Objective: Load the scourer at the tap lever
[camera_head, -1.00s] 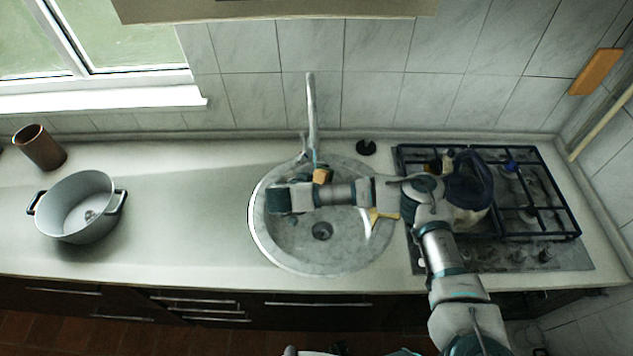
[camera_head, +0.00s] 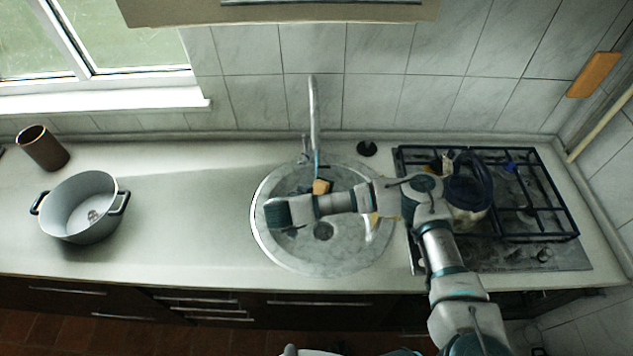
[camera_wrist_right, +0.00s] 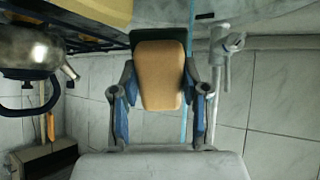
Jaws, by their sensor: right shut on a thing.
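The scourer (camera_head: 321,187), a yellow-tan block, is over the back of the round sink in the head view. In the right wrist view the scourer (camera_wrist_right: 158,80) shows its tan face with a dark green layer at one end. My right gripper (camera_wrist_right: 160,72) is shut on it, one finger on each side. In the head view the right gripper is mostly hidden behind my wrist. The tap (camera_head: 314,115) stands behind the sink, its lever (camera_head: 304,150) low on its left. The scourer is in front of the lever, apart from it. My left gripper is out of view.
The round sink (camera_head: 262,235) lies beneath my right arm. A hob (camera_head: 540,225) with a kettle (camera_head: 468,200) is to the right. A grey pot (camera_head: 82,225) and brown cup (camera_head: 42,150) stand left. A dark knob (camera_head: 367,149) is right of the tap. The left-middle counter is clear.

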